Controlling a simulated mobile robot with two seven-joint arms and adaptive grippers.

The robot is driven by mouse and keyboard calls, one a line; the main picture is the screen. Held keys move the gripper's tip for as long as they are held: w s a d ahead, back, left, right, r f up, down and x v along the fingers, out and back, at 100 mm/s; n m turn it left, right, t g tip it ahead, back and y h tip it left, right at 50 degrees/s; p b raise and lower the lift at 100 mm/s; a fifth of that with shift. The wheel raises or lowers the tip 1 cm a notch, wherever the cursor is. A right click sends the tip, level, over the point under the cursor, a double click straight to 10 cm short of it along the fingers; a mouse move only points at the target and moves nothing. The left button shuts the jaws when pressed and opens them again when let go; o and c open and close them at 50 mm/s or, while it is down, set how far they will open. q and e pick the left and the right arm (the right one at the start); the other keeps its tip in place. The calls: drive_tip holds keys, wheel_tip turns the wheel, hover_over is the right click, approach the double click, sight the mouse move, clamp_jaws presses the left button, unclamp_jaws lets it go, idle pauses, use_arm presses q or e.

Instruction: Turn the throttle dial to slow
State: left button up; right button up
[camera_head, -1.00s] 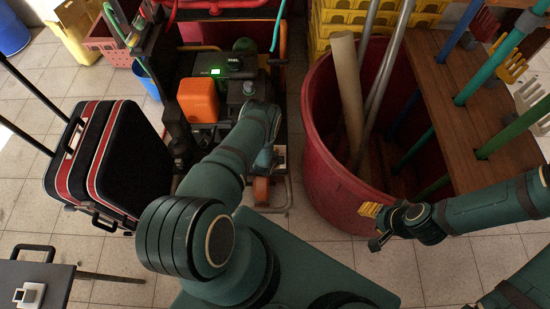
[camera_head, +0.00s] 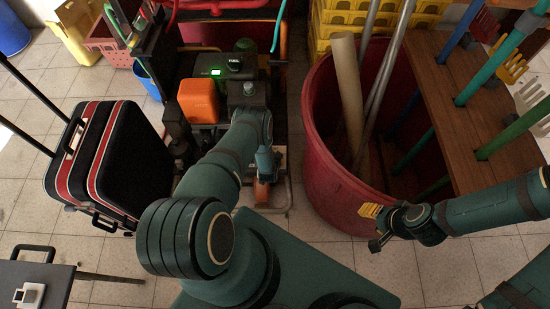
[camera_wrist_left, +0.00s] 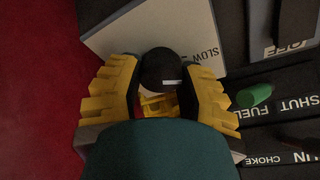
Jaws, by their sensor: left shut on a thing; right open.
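The throttle dial (camera_wrist_left: 160,70) is a round black knob with a short white mark, seen in the left wrist view. The mark lies on its lower right part and runs roughly sideways. The word SLOW (camera_wrist_left: 209,62) is printed on the pale plate to the right of the dial. My left gripper (camera_wrist_left: 158,88) has its yellow fingers on either side of the dial, shut on it. My right gripper (camera_head: 374,227) is open and empty beside the red bin.
A green knob (camera_wrist_left: 254,95) and the FUEL and CHOKE labels are right of the dial. The machine carries an orange tank (camera_head: 198,101) and a lit green display (camera_head: 215,72). A red bin (camera_head: 335,190) stands right, a black suitcase (camera_head: 130,160) left.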

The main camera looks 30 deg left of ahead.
use_arm(q)
drive_tip(key=shift+n, duration=0.6)
drive_tip(key=o, duration=1.2)
drive_tip(key=shift+c, duration=0.2)
drive_tip(key=v, duration=1.2)
drive_tip(key=shift+d, duration=0.1)
